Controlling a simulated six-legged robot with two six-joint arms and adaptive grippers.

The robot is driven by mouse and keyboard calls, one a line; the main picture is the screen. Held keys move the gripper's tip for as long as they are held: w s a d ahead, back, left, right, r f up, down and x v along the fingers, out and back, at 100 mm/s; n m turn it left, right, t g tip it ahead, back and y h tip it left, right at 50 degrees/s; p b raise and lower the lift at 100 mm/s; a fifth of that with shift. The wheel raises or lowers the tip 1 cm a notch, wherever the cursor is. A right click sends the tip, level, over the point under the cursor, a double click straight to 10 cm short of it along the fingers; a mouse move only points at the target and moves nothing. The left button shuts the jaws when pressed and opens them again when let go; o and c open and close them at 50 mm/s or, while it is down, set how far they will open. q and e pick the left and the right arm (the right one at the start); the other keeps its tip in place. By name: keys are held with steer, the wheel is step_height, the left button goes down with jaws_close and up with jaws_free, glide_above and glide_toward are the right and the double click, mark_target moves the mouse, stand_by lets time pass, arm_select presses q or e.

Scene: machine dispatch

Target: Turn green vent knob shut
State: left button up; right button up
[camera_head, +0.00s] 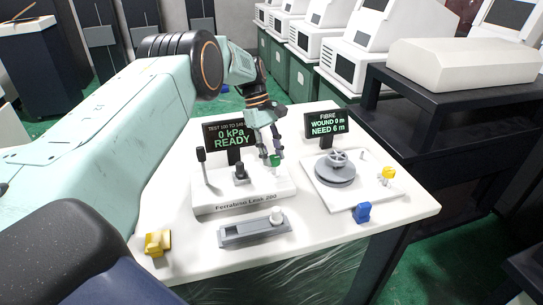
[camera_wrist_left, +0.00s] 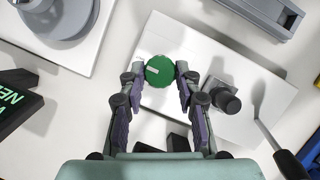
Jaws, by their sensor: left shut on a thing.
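The green vent knob (camera_head: 274,160) sits at the right end of the white leak tester (camera_head: 243,202), labelled "Ferrabrio Leak 200". My left gripper (camera_head: 270,153) reaches down to it from above, its fingers around the knob. In the left wrist view the round green knob (camera_wrist_left: 159,71), with a pale mark on its top, lies between the two fingertips (camera_wrist_left: 160,75), which are shut on it from both sides. The tester's display (camera_head: 230,137) reads "0 kPa READY". My right gripper is not in view.
A black knob (camera_head: 240,173) and an upright lever (camera_head: 202,165) stand left on the tester. A fibre winder (camera_head: 336,168) is at the right. A grey tray (camera_head: 254,230), a yellow block (camera_head: 158,242) and a blue block (camera_head: 362,212) lie near the front edge.

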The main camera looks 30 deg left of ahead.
arm_select(q)
steer(key=shift+w+r, duration=0.15)
steer(key=shift+r, duration=0.05)
steer(key=o, duration=1.2)
steer(key=shift+f, duration=0.1)
steer(key=shift+c, duration=0.2)
steer(key=v, duration=0.7)
steer(key=shift+r, duration=0.2)
steer(key=shift+a, duration=0.1)
